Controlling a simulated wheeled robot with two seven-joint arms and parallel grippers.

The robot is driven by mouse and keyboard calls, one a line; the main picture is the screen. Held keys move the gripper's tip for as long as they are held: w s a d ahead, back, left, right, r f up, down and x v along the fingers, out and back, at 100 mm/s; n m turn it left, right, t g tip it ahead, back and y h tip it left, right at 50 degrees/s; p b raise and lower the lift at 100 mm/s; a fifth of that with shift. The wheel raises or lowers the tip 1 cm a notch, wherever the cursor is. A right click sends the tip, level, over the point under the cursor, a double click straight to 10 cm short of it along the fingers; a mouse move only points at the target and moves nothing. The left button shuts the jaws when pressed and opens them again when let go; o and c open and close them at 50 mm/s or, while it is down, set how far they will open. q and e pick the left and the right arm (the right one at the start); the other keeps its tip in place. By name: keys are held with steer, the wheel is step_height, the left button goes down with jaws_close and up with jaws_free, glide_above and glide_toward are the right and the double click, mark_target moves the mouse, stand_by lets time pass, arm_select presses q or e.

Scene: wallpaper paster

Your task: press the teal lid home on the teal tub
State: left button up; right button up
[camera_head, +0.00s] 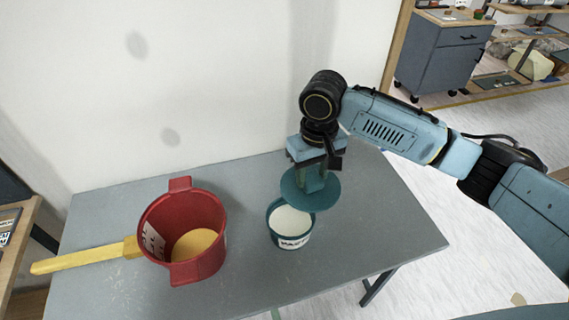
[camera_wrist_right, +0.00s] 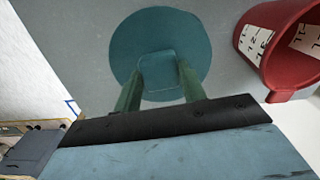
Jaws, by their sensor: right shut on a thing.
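The teal tub (camera_head: 291,238) stands upright and open on the grey table, with pale paste inside and a white label on its front. The round teal lid (camera_head: 325,196) is held above the tub, tilted, overlapping the back right of its mouth in the head view. My right gripper (camera_head: 312,182) is shut on the lid's raised middle grip. In the right wrist view the lid (camera_wrist_right: 190,45) lies beyond the two fingers (camera_wrist_right: 160,88), which clasp its squarish grip. The lid hides the tub in the right wrist view. My left gripper is not in view.
A red bucket (camera_head: 218,245) with yellowish contents and a yellow-handled tool (camera_head: 85,257) stands left of the tub. It also shows at the right of the right wrist view (camera_wrist_right: 268,45). The grey table (camera_head: 385,235) is clear right of the tub. A wall (camera_head: 180,80) rises behind.

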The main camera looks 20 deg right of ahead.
mark_target(292, 185)
steer(key=a+n+p, duration=0.1)
steer(key=p, duration=0.1)
steer(key=a+f+n+p, duration=0.1)
steer(key=p, duration=0.1)
steer(key=w+a+f+n+p, duration=0.1)
steer(key=p, duration=0.1)
steer(key=shift+a+f+n, duration=0.15)
steer(key=shift+a+n, duration=0.15)
steer(key=shift+a, duration=0.1)
steer(key=shift+s+a+f+n+p, duration=0.1)
steer(key=shift+a+f+n+p, duration=0.2)
steer(key=shift+f+p, duration=0.25)
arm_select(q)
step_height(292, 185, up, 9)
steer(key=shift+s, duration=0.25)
arm_select(e)
steer(key=shift+f, duration=0.1)
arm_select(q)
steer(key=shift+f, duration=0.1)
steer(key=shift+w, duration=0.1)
arm_select(e)
steer(key=shift+p, duration=0.55)
arm_select(q)
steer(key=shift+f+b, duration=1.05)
steer(key=shift+b, duration=0.6)
arm_select(e)
steer(key=shift+f, duration=2.9)
arm_select(q)
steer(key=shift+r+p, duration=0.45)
steer(key=shift+p, duration=0.05)
